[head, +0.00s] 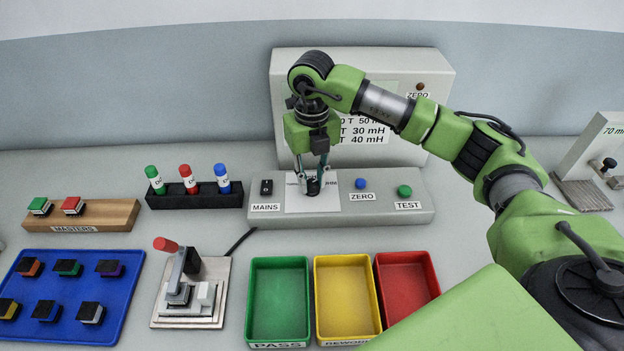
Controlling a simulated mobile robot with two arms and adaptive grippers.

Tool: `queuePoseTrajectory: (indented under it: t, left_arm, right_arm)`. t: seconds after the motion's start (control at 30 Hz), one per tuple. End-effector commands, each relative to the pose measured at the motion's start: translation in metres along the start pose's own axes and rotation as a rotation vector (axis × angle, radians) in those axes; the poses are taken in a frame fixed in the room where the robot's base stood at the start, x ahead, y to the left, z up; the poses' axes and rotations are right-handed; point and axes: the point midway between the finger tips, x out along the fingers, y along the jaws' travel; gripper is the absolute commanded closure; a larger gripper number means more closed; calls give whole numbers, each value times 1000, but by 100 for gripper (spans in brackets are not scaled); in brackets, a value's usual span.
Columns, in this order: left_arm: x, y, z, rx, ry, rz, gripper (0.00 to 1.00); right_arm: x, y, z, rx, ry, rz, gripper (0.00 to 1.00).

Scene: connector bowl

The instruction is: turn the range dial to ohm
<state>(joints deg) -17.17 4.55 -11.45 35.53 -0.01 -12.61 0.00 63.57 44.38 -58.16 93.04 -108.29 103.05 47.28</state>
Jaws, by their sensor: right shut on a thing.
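The range dial (313,187) is a small black knob on a white plate (328,204) in the middle of the grey control panel (425,216). My right gripper (312,182) points down over the plate and is shut on the dial, with a finger on each side. The fingers hide much of the dial and most of its printed range marks, so I cannot read its setting. My left gripper is not in the head view.
On the panel are a black MAINS switch (266,187), a blue ZERO button (361,184) and a green TEST button (405,191). Markers stand in a black rack (165,201) to the left. Green (279,260), yellow (341,262) and red (397,258) trays lie in front.

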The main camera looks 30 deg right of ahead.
Motion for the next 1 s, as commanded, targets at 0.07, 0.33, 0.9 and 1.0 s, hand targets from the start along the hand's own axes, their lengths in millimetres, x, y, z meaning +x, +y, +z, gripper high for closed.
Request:
queuePoseTrajectory:
  t: [0.07,0.33,0.9,1.0]
  left_arm:
    - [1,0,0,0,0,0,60]
    - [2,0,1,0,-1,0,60]
    - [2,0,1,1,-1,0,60]
    - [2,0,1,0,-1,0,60]
  right_arm:
    - [-2,0,2,34,-8,1,100]
    - [-3,0,2,95,-8,2,100]
    - [-3,0,2,102,-7,2,62]
    - [-2,0,2,101,-5,1,62]
